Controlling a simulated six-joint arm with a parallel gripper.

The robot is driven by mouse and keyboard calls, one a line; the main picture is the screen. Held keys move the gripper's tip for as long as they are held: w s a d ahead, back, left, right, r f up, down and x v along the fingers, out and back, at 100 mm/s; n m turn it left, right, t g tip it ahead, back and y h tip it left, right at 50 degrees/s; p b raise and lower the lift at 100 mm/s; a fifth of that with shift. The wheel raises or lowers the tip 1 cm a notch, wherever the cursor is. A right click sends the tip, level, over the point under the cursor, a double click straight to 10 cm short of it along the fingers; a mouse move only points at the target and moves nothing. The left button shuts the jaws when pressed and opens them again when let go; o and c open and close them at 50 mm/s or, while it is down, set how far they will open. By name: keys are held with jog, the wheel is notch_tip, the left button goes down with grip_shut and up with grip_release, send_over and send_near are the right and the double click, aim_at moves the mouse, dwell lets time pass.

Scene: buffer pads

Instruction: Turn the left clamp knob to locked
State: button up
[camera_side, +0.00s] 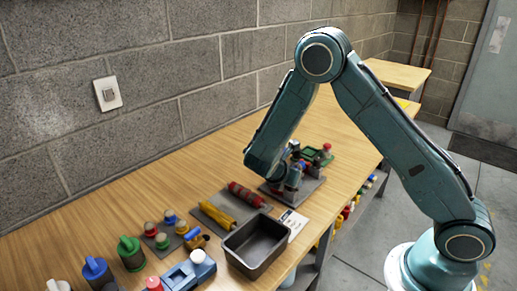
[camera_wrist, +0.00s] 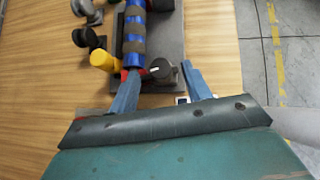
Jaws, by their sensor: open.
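My gripper (camera_wrist: 160,68) is open, with its two blue-grey fingers spread apart in the wrist view. A dark round knob (camera_wrist: 163,71) with a pale pointer mark lies between the fingertips in that picture. Gaps show on both sides of it, and I cannot tell how far down the fingers reach. I cannot tell whether this is the left clamp knob. In the side view my gripper (camera_side: 284,187) is low over the plate and hides much of it.
A yellow knob (camera_wrist: 103,60) and black knobs (camera_wrist: 86,38) stand left of the plate. In the side view, a green part (camera_side: 318,157) is behind my gripper. A black tray (camera_side: 240,257), a yellow cylinder (camera_side: 217,215) and a red cylinder (camera_side: 245,194) are nearer the camera.

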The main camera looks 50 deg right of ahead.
jog(key=v, duration=1.1)
jog(key=s+r+m+t+y, duration=0.2)
jog(key=s+r+m+y, duration=0.4)
jog(key=s+r+m, duration=0.8)
jog(key=shift+r+m+y, duration=0.3)
jog(key=shift+r+y, duration=0.1)
jog(key=shift+r, duration=0.15)
dwell(0.6)
jog(key=shift+w, duration=0.1)
dwell(0.3)
jog(key=w+d+f+m+g+y, duration=0.1)
jog(key=w+d+f+m, duration=0.1)
jog(key=w+d+f, duration=0.3)
jog(key=w+d+f+m+g+y, duration=0.1)
jog(key=w+d+f, duration=0.4)
jog(key=w, duration=0.5)
jog(key=shift+w+m+g, duration=0.15)
jog(key=shift+m+g, duration=0.45)
jog(key=shift+g, duration=0.1)
